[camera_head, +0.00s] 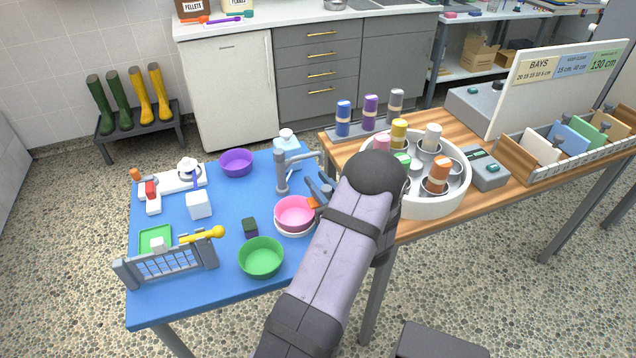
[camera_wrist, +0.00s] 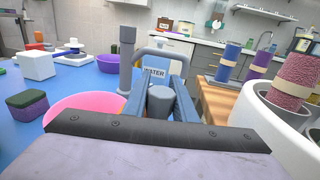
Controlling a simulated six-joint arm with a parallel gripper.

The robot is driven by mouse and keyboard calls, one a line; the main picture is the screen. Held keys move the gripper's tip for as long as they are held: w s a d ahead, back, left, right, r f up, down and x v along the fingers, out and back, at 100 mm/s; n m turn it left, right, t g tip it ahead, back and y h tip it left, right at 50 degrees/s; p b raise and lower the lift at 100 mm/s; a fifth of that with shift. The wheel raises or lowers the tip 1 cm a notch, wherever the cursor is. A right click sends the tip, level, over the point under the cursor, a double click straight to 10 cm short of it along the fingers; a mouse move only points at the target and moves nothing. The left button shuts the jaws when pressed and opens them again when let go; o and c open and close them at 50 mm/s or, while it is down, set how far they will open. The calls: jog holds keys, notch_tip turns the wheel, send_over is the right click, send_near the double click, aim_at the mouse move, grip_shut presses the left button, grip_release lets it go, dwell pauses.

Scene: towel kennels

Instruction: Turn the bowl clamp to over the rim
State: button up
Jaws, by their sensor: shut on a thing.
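The pink bowl (camera_head: 294,212) sits in a white ring-shaped stand (camera_head: 293,233) on the blue table. It also shows in the wrist view (camera_wrist: 83,108), left of my gripper. The bowl clamp shows as a small orange part (camera_head: 313,203) at the bowl's right side. My gripper (camera_head: 321,187) is at that side of the bowl, shut on the clamp. In the wrist view a grey rounded knob (camera_wrist: 160,101) sits between the fingers and seems part of the clamp. My arm and wrist hide much of the clamp, so its turn relative to the rim cannot be told.
A grey tap (camera_head: 282,173) stands just behind the gripper. A green bowl (camera_head: 261,257), a dark block (camera_head: 250,227) and a purple bowl (camera_head: 236,162) are nearby. A round white tray (camera_head: 445,207) of colored rolls is close on the right.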

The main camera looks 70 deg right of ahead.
jog(key=o, duration=1)
jog(key=shift+o, duration=0.2)
jog(key=shift+s, duration=0.1)
jog(key=shift+b+v, duration=0.75)
jog(key=shift+v, duration=2.85)
